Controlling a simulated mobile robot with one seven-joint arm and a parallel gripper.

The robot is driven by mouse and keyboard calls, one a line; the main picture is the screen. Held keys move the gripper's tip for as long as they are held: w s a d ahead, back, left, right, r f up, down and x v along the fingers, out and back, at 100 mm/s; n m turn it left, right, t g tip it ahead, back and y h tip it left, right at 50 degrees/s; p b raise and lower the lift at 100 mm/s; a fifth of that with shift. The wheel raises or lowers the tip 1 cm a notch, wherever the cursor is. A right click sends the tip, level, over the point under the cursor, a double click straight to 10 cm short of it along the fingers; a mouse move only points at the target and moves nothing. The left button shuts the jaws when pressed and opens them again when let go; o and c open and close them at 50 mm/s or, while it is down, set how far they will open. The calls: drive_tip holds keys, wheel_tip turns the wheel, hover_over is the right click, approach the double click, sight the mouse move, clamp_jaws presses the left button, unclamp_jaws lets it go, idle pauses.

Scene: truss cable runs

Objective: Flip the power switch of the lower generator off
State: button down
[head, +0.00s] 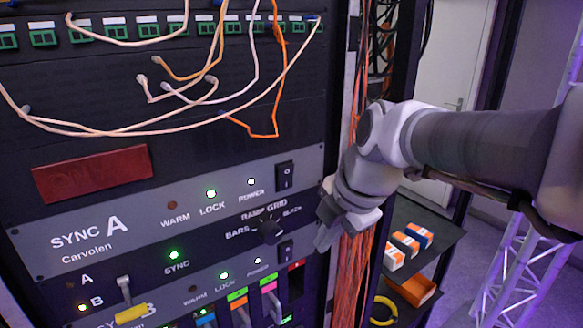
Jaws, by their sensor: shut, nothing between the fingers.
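The lower generator, labelled SYNC B (163,304), is a grey panel low in the black rack, cut off at the bottom left. Its small black rocker power switch (286,250) sits at the panel's right end, beside a lit POWER light (258,261). Its LOCK light (223,275) is green and its WARM light is dull. I cannot tell which way the rocker is tilted. My gripper (324,240) is shut and empty, just right of this switch at the rack's right edge, apart from it in the picture. Its fingers point down and left.
The upper SYNC A panel (85,242) has its own black rocker switch (285,175). A knob (270,231) and a yellow-tipped lever (131,313) stick out between. Loose patch cables (150,127) hang above. Orange cables (352,270) run beside the rack; a shelf (447,238) stands right.

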sight(290, 248)
drive_tip(key=w+a+f, duration=0.1)
drive_tip(key=w+f, duration=0.1)
drive_tip(key=w+a+f+p, duration=0.1)
drive_tip(key=w+a+f, duration=0.1)
drive_tip(key=f, duration=0.1)
drive_tip(key=w+a+f+p, duration=0.1)
drive_tip(key=w+f, duration=0.1)
drive_tip(key=shift+w+a+f, duration=0.2)
drive_tip(key=shift+w+f, duration=0.05)
drive_tip(key=shift+f, duration=0.15)
drive_tip(key=shift+w+a+f+b, duration=0.15)
drive_tip(key=shift+w+b, duration=0.1)
drive_tip(key=shift+b, duration=0.15)
drive_tip(key=shift+r, duration=0.25)
drive_tip(key=shift+r+p, duration=0.45)
drive_tip(key=shift+r, duration=0.35)
